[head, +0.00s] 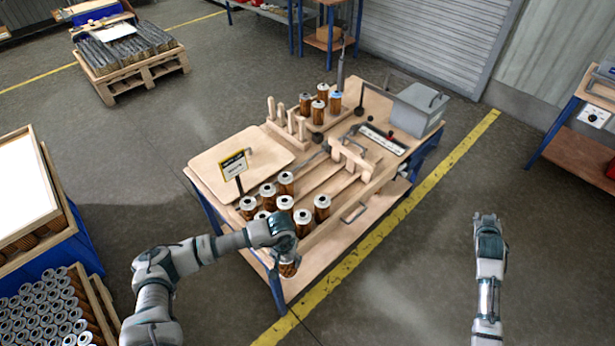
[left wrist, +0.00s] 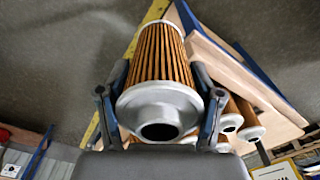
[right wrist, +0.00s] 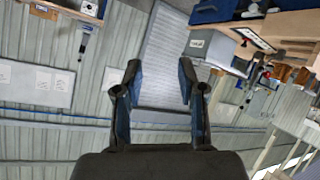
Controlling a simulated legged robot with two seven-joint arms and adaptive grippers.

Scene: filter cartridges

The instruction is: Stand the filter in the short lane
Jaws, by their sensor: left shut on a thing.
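My left gripper (head: 286,244) is shut on an orange pleated filter (head: 288,268) with a grey end cap, held off the bench's near left corner. In the left wrist view the held filter (left wrist: 163,60) lies between both fingers, its open cap facing the camera. Several like filters (head: 268,190) stand upright in a cluster on the bench just beyond the gripper. Wooden lanes (head: 320,178) run along the bench right of the cluster; I cannot tell which is the short one. My right gripper (right wrist: 160,70) is open and empty, away from the bench; its arm shows in the head view.
A crate of filters (head: 45,310) stands at lower left. The floor right of the bench is clear.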

